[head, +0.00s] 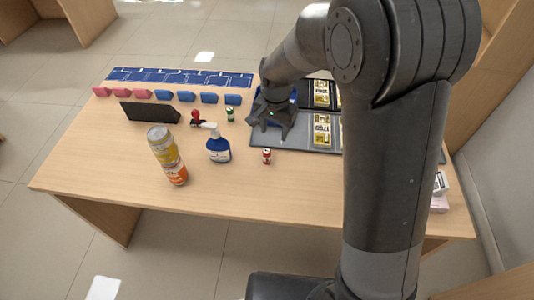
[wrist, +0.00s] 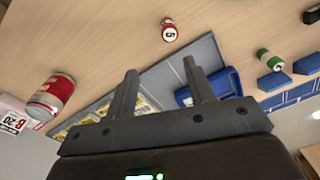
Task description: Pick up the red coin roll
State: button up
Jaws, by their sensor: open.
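The red coin roll (head: 266,156) stands upright on the wooden counter, just in front of the grey mat; it has a white label. In the wrist view the red coin roll (wrist: 169,30) stands beyond my fingertips, with its label showing a dark figure. My gripper (head: 271,131) is open and empty above the mat's left end, behind the roll in the head view and apart from it. Both fingers of my gripper (wrist: 161,68) show in the wrist view with nothing between them.
A blue bin (wrist: 222,84) is close to my gripper. A red-and-cream cylinder (wrist: 50,97) stands at the wrist view's left.

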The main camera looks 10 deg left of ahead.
aim_at(266, 151)
jog(key=f, duration=0.2)
jog(key=a+f, duration=0.1)
jog(key=f, duration=0.2)
jog(key=a+f, duration=0.1)
jog(key=f, duration=0.2)
jog(key=shift+w+f, duration=0.1)
jog(key=shift+w, duration=0.1)
jog(key=shift+s+a+f, duration=0.1)
jog(key=shift+s+f, duration=0.05)
jog(key=shift+f, duration=2.7)
jog(key=shift+c, duration=0.4)
grip_shut()
